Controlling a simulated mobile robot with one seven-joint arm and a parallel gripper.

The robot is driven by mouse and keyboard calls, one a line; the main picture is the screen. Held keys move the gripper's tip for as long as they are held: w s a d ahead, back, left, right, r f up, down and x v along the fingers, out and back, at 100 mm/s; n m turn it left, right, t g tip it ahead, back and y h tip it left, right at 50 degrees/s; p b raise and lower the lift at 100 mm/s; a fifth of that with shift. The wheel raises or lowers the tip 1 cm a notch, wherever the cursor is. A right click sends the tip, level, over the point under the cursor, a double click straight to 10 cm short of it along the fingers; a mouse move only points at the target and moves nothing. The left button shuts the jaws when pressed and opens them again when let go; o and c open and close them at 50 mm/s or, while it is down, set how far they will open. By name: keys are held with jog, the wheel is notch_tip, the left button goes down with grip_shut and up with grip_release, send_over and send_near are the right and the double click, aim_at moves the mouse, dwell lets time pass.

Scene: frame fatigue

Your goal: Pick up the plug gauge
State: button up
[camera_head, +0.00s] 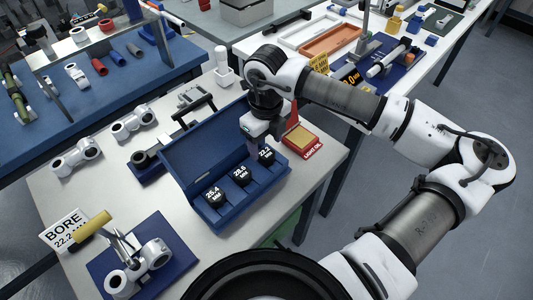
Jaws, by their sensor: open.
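Three plug gauges with black round labelled heads stand in a row in an open blue case (210,214). The left one (214,197) reads 25.4, the middle one (241,176) seems to read 23.8, and the right one (266,156) seems to read 22.2. My gripper (257,137) hangs above the back right of the case, behind and left of the right gauge. It is open and holds nothing that I can see. Its fingertips are small and partly hidden, so I cannot tell the exact gap to the gauge.
A card (64,232) reading "BORE 22.2" stands near a metal part (140,272) on a blue mat. A red and yellow block (300,140) sits right of the case. Metal link parts (76,158) lie at the left. Another bench (285,72) stands behind.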

aim_at(266, 153)
jog(key=shift+f, duration=1.35)
jog(key=c, duration=1.1)
jog(key=shift+w+r, duration=0.1)
jog(key=shift+r, duration=0.05)
notch_tip(266, 153, up, 20)
jog(key=b, duration=0.3)
jog(key=o, duration=0.4)
jog(key=shift+c, duration=1.3)
